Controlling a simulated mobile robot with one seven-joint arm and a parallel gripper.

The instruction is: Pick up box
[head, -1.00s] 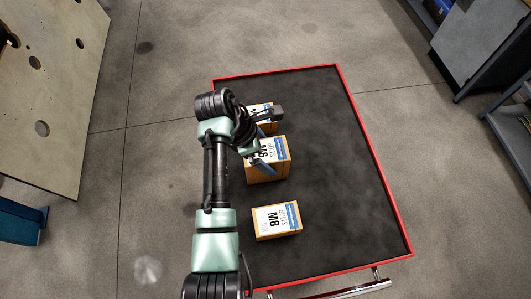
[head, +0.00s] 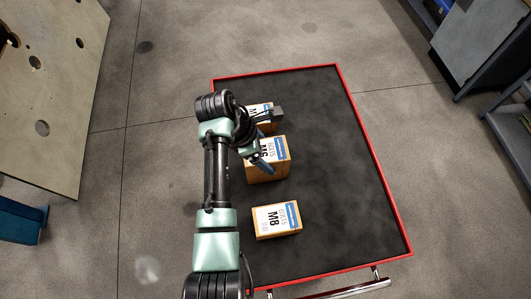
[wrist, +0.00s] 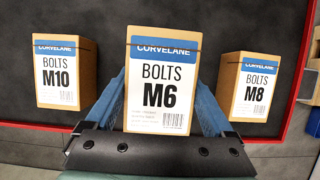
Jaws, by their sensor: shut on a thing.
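The M6 bolts box (wrist: 158,75) is a cardboard box with a blue and white label, upright in the middle of the wrist view. My gripper (wrist: 163,100) is shut on this box, with one blue finger along each side. In the head view the M6 box (head: 268,172) is the middle one of three, and my gripper (head: 262,163) partly covers it. I cannot tell whether its underside is clear of the cart top.
The M8 bolts box (head: 277,221) stands nearer and the M10 bolts box (wrist: 65,72) on the other side, partly hidden by my arm in the head view. The red-rimmed black cart top (head: 345,170) is clear on the right.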

